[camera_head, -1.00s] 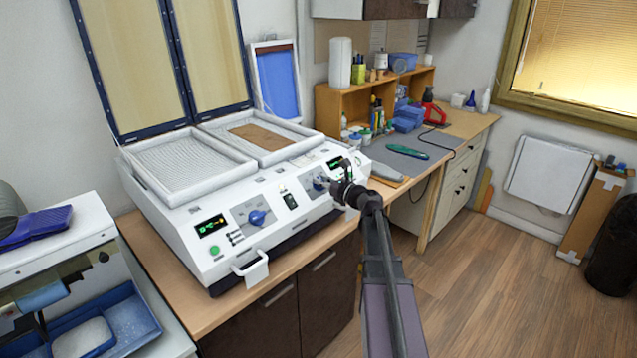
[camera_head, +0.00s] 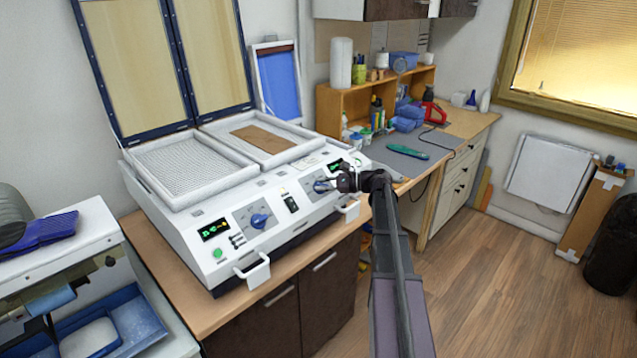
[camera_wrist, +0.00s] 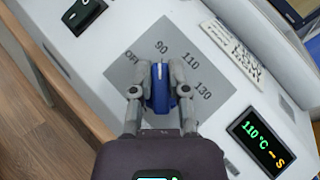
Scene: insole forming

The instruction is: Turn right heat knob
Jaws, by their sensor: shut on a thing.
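The right heat knob is blue and sits on a grey dial plate on the machine's front panel. It shows in the head view (camera_head: 321,186) and in the wrist view (camera_wrist: 160,88). My gripper (camera_wrist: 160,80) is shut on the knob, one finger on each side of it. In the head view my gripper (camera_head: 330,184) reaches the knob from the right. The dial marks OFF, 90, 110 and 130 are readable in the wrist view. The display (camera_wrist: 258,140) beside the dial reads 110 °C. The gripper body hides the lower part of the dial plate.
The left blue knob (camera_head: 259,220) and the left display (camera_head: 214,230) are on the same panel. White handles (camera_head: 257,272) stick out at the front. A black rocker switch (camera_wrist: 84,14) is near the right dial. Open floor (camera_head: 480,290) lies to the right.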

